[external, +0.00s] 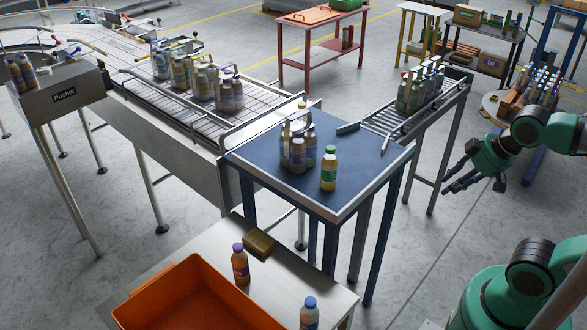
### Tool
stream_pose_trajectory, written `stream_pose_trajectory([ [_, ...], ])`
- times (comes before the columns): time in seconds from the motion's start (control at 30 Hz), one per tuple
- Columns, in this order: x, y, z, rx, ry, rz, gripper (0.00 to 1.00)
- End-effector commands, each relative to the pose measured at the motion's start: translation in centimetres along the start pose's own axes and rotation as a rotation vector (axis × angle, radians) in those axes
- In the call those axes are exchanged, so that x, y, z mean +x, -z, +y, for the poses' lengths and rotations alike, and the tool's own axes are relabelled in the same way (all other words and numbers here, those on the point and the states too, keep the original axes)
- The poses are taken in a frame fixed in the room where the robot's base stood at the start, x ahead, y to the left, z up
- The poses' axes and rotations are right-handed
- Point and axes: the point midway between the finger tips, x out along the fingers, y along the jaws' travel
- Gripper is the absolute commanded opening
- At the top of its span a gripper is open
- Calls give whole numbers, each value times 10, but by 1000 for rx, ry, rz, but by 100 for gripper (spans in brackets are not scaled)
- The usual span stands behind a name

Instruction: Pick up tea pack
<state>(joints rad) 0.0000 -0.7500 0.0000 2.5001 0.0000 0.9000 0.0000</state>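No pack carries a label that I can read as tea. A pack of several bottles (298,152) with a pale carrying handle stands upright on the blue table (265,140). A single bottle with pale yellow contents and a green cap (328,168) stands upright just right of it, apart from the pack. More bottle packs stand on the conveyor (190,110) at left and on the short roller conveyor (385,115) behind the blue table. My gripper (448,178) is in the air right of the blue table, fingers apart, pointing left, with nothing between them.
An orange crate (190,300) sits on a pale table (335,290) in front. A purple-capped bottle (240,268), a blue-capped bottle (309,316) and a small brown block (259,243) stand beside it. The blue table's front right is clear. A red table (320,50) stands behind.

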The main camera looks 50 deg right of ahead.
Motion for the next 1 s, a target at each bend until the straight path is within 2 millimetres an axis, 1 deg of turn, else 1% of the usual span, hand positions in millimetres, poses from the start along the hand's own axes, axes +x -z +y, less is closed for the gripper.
stream_pose_trajectory([
  [0.27,0,0,0,0,0,0,20],
  [0.37,0,3,1,-4,-4,5,20],
  [0.47,1,14,6,-19,-17,21,20],
  [0.57,4,34,15,-49,-44,49,20],
  [0.67,8,65,29,-99,-83,94,20],
  [0.77,13,104,46,-171,-133,150,20],
  [0.8,15,122,53,-204,-155,175,20],
  [0.87,19,148,64,-257,-188,212,20],
  [0.9,22,166,70,-297,-209,236,20],
  [0.97,25,193,80,-355,-240,273,20],
  [1.0,29,209,86,-395,-259,296,20],
])
